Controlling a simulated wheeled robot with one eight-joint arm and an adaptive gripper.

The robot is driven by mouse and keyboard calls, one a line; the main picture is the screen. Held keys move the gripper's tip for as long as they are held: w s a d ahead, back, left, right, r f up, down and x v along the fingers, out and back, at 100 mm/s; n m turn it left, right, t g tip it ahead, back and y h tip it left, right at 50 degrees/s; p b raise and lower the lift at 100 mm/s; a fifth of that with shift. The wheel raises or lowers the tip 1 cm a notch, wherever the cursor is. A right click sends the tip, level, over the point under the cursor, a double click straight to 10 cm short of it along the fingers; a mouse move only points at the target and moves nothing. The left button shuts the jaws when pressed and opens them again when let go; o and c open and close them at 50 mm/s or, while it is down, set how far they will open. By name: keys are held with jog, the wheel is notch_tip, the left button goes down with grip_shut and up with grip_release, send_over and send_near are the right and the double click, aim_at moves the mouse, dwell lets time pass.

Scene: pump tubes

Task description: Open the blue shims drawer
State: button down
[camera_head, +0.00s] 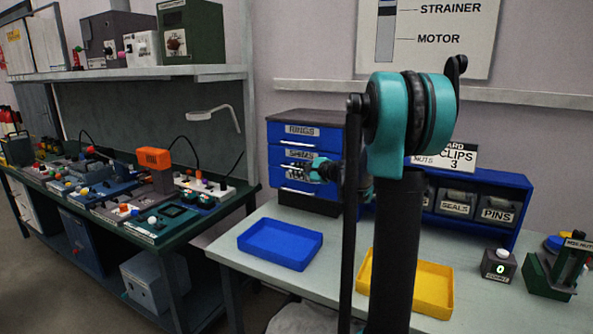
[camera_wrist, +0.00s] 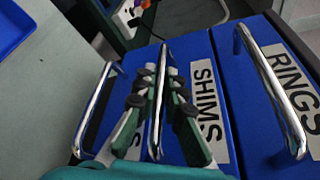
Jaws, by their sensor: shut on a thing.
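The blue shims drawer (camera_wrist: 188,62) is the middle drawer front of a small cabinet, with a white SHIMS label and a silver bar handle (camera_wrist: 156,135). My gripper (camera_wrist: 162,76) is shut on this handle, one finger on each side of the bar. In the head view my gripper (camera_head: 312,170) is at the cabinet's front and partly covers the middle drawer (camera_head: 283,156). Its front looks about level with the others; a small gap cannot be told.
The rings drawer (camera_head: 288,132) is above, and another blue drawer with a silver handle (camera_head: 297,191) is below. A blue tray (camera_head: 280,244) and a yellow tray (camera_head: 433,288) lie on the table. Blue bin rack (camera_head: 520,180) stands right.

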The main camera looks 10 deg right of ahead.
jog(key=shift+s, duration=0.1)
dwell(0.3)
jog(key=s+a, duration=1)
jog(key=s, duration=0.4)
jog(key=shift+a, duration=0.2)
jog(key=c, duration=1.6)
grip_release()
jog(key=v, duration=1.2)
